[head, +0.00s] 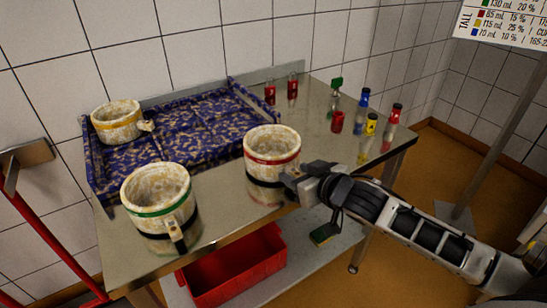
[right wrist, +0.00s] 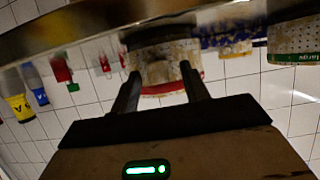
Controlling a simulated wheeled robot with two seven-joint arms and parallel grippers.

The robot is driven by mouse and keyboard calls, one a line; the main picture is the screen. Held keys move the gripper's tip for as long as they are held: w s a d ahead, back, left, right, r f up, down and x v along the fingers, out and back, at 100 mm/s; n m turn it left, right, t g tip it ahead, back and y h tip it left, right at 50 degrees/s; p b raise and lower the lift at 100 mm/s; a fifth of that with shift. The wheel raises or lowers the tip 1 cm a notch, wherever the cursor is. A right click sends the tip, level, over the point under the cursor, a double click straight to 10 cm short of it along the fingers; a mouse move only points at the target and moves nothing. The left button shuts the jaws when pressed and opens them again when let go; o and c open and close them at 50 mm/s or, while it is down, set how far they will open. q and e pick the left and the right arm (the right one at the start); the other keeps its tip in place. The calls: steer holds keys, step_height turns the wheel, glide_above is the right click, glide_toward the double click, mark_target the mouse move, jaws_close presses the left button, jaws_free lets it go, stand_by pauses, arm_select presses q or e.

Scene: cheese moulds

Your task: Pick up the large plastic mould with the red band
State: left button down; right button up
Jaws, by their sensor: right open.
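The large speckled cream mould with the red band (head: 272,148) stands upright on the steel table, near its front edge. My right gripper (head: 289,180) is at the mould's near side, low down, with its jaws open. In the right wrist view, which looks upside down, the red-banded mould (right wrist: 163,68) shows between the two spread fingers (right wrist: 159,82). Whether the fingers touch it I cannot tell. The side of the mould facing the gripper is partly hidden in the head view. My left gripper is not in view.
A green-banded mould (head: 158,196) stands at the table's front left. A yellow-banded mould (head: 118,122) stands on the blue patterned tray (head: 93,172). Several small coloured containers, including a yellow one (head: 371,124), stand to the right. A red crate (head: 235,270) sits below.

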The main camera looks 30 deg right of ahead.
steer(key=shift+w+f, duration=0.15)
steer(key=shift+w, duration=0.2)
steer(key=shift+c, duration=0.3)
jaws_close()
